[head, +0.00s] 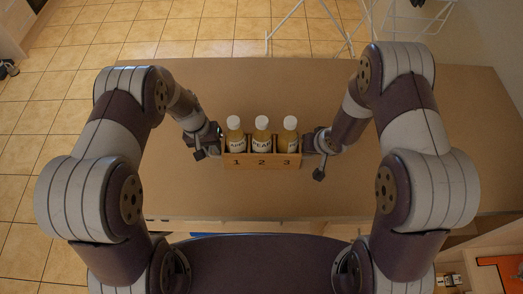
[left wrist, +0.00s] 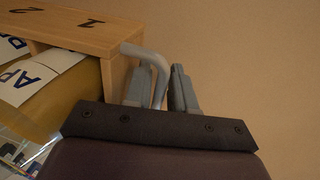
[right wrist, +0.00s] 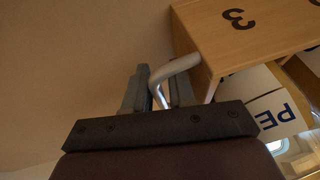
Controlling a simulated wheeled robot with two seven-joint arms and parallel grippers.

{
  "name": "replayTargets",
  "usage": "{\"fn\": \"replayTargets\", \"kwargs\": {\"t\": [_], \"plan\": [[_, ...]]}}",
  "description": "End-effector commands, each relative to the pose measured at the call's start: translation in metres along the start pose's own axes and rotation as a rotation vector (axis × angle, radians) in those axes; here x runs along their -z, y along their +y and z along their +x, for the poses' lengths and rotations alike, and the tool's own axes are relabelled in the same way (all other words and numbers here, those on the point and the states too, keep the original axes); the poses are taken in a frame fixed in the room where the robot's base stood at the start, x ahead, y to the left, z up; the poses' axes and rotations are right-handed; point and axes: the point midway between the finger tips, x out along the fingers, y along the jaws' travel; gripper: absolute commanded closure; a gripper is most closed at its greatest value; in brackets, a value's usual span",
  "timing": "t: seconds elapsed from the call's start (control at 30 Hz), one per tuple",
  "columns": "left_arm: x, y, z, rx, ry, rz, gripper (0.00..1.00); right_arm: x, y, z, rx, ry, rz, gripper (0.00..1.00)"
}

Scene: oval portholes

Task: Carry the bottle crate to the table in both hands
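The wooden bottle crate (head: 262,183) is upright in front of me, numbered 1, 2 and 3. It holds three white-capped bottles of yellowish liquid: left (head: 235,135), middle (head: 262,135) and right (head: 289,135). The brown table (head: 200,95) lies beneath; I cannot tell whether the crate touches it. My left gripper (head: 216,141) is at the crate's left end, shut on the grey left handle (left wrist: 153,62). My right gripper (head: 317,150) is at the right end, shut on the grey right handle (right wrist: 172,70). The handles show best in the wrist views.
The table top is bare around the crate. A white wire rack (head: 415,15) and thin white legs stand beyond the far edge. Tiled floor (head: 40,100) lies to the left. An orange item (head: 505,268) is at the lower right.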

Motion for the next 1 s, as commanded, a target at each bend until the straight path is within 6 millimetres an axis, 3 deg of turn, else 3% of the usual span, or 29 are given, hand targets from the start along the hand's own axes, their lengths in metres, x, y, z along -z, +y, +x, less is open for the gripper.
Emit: {"fn": "replayTargets", "kwargs": {"t": [0.17,0.23,0.27,0.67,1.0], "plan": [[0.000,0.000,0.000,0.000,0.000,0.000,0.76,0.000,0.000,0.000,0.000,0.000,0.000,0.76],[0.000,0.000,0.000,0.000,0.000,0.000,0.95,0.000,0.000,0.000,0.000,0.000,0.000,0.95],[0.000,0.000,0.000,0.000,0.000,0.000,1.00,0.000,0.000,0.000,0.000,0.000,0.000,1.00],[0.001,0.001,-0.006,0.000,0.003,0.001,1.00,0.003,-0.001,-0.005,0.001,0.003,0.000,1.00],[0.002,0.009,-0.046,0.000,0.004,0.001,1.00,0.018,-0.009,-0.042,0.000,0.003,0.000,1.00]]}}
